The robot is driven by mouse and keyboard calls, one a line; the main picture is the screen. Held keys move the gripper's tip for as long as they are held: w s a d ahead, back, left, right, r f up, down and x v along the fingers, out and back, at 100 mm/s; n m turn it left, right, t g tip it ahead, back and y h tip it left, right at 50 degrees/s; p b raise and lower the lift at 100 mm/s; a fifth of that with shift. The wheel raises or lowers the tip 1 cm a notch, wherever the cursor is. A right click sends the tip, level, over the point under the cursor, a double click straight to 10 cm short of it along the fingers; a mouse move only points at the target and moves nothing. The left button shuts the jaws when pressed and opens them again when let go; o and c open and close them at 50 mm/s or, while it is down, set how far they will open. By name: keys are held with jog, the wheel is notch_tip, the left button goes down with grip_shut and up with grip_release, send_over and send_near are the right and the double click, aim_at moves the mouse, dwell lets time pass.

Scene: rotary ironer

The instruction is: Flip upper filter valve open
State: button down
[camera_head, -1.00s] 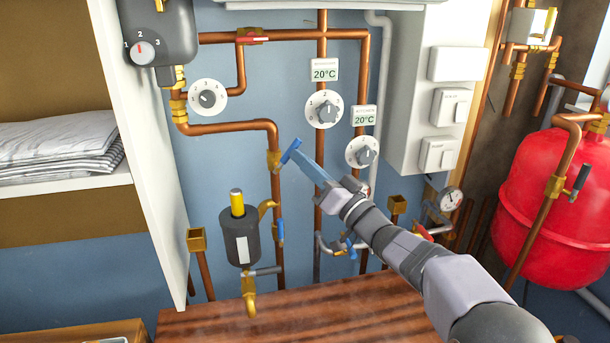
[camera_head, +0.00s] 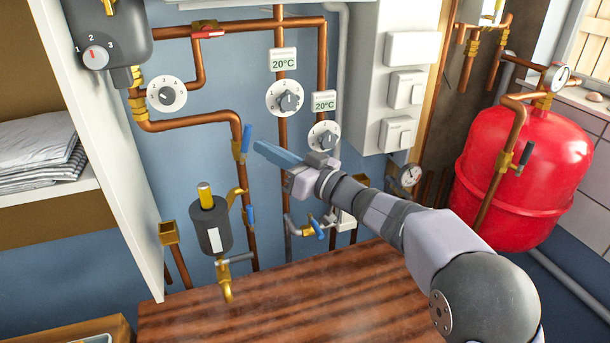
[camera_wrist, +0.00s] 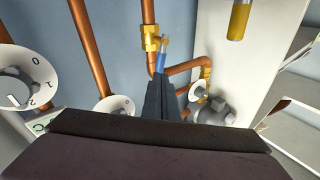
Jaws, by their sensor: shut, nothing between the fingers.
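The upper filter valve (camera_head: 238,148) is brass and sits on the vertical copper pipe above the dark filter (camera_head: 211,228). Its blue handle (camera_head: 247,138) points up, nearly in line with the pipe. The valve (camera_wrist: 152,40) and its blue handle (camera_wrist: 162,62) also show in the wrist view, just beyond my fingertips. My gripper (camera_head: 258,146) is shut and empty, just right of the handle. A small gap shows in the head view; in the wrist view the fingertips (camera_wrist: 162,78) overlap the handle's end, so contact is unclear.
Dials (camera_head: 288,98) and copper pipes line the blue wall to the upper right. A wooden top (camera_head: 270,300) lies below, largely clear. A red tank (camera_head: 525,170) stands at the right.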

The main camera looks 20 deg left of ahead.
jog(key=b+v, duration=0.2)
jog(key=v, duration=0.9)
jog(key=shift+d, duration=0.3)
jog(key=shift+s+f, duration=0.1)
